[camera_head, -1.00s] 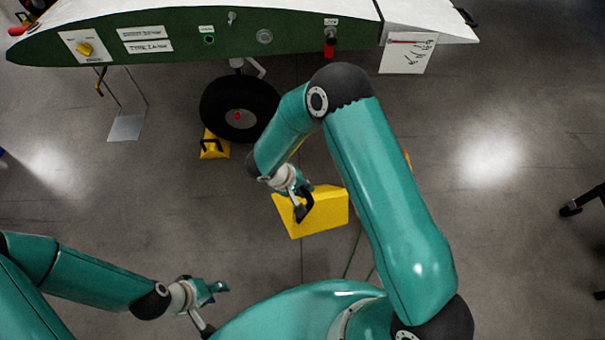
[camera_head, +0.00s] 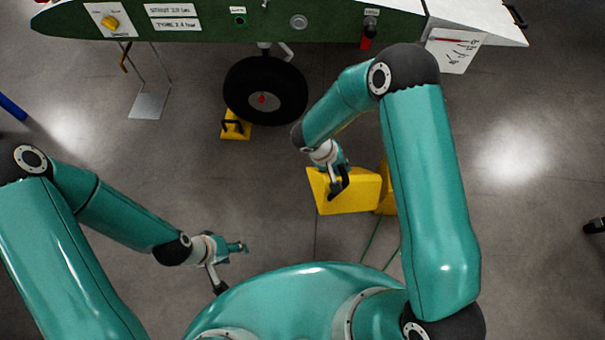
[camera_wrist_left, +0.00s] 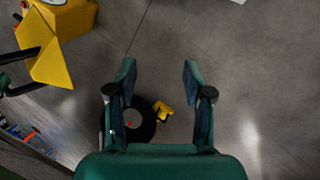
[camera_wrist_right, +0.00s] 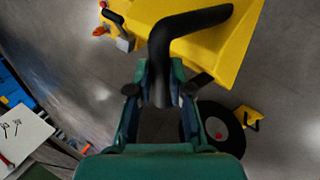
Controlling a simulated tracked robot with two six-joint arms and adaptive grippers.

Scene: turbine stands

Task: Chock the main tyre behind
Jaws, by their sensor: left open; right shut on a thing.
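My right gripper (camera_head: 340,178) is shut on the black handle (camera_wrist_right: 175,35) of a large yellow chock (camera_head: 350,198), which also fills the top of the right wrist view (camera_wrist_right: 225,50). I cannot tell whether the chock touches the floor. The main tyre (camera_head: 265,92), black with a red hub centre, is up and left of that chock, with bare floor between them. A smaller yellow chock (camera_head: 236,127) with a black handle sits at the tyre's lower left. My left gripper (camera_head: 232,266) is open and empty; the tyre shows beyond its fingers in the left wrist view (camera_wrist_left: 146,124).
A yellow object (camera_head: 387,200) stands behind the held chock, partly hidden by my right arm. The green wing panel (camera_head: 330,28) hangs over the tyre. A metal plate (camera_head: 149,105) is left of the tyre.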

